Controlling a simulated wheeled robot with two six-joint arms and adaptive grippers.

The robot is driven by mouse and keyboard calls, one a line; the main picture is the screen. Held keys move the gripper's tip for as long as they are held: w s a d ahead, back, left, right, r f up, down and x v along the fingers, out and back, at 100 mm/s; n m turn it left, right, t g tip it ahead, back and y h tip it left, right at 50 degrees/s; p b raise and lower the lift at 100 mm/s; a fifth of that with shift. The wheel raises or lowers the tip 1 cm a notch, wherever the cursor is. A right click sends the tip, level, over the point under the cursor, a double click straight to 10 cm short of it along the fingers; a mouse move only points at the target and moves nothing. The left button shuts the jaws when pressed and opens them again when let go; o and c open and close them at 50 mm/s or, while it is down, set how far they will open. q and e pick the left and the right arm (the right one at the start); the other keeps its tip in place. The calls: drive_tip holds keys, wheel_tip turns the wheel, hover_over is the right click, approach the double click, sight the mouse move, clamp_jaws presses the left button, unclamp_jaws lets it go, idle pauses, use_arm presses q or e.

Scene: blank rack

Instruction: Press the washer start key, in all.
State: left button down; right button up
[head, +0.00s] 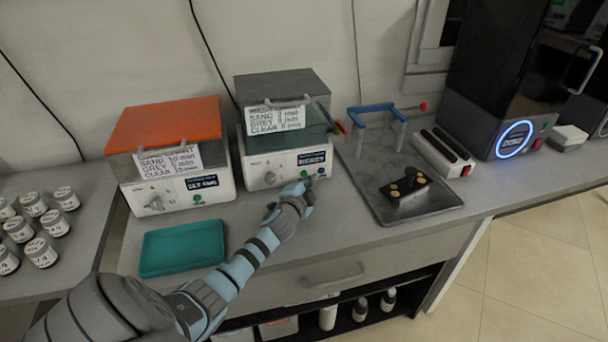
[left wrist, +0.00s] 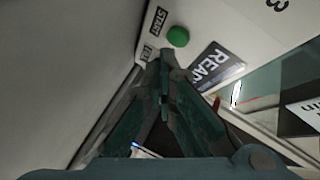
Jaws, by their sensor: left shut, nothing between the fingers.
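My left gripper (head: 302,188) is shut and empty, its tip close to the front panel of the grey-lidded machine (head: 279,87). This panel has a knob, a dark display and a green key (head: 303,173). In the left wrist view the closed fingertips (left wrist: 163,62) are near the panel's edge, by a small label. The green key (left wrist: 178,36) shows just beyond the tips, beside a START label (left wrist: 158,19) and a display reading READY (left wrist: 215,66). I see no overlap of tips and key; contact cannot be told. My right gripper is not in view.
A similar orange-lidded machine (head: 164,123) stands to the left. A teal tray (head: 181,248) lies in front of it. A metal tray (head: 371,190) with a blue-handled frame (head: 385,107) lies to the right. Several white-lidded jars (head: 43,252) stand at far left.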

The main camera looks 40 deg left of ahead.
use_arm(q)
drive_tip(key=shift+a, duration=0.1)
drive_tip(key=shift+w+a, duration=0.25)
drive_tip(key=shift+w+a, duration=0.2)
drive_tip(key=shift+a, duration=0.15)
idle(0.6)
drive_tip(key=shift+d, duration=0.1)
drive_tip(key=shift+s+d, duration=0.5)
drive_tip(key=shift+d, duration=0.1)
drive_tip(key=shift+s+d+p, duration=0.3)
drive_tip(key=shift+s+d, duration=0.4)
drive_tip(key=shift+d, duration=0.35)
drive_tip(key=shift+s+d+p, duration=0.3)
drive_tip(key=shift+s+d, duration=0.4)
drive_tip(key=shift+d, duration=0.3)
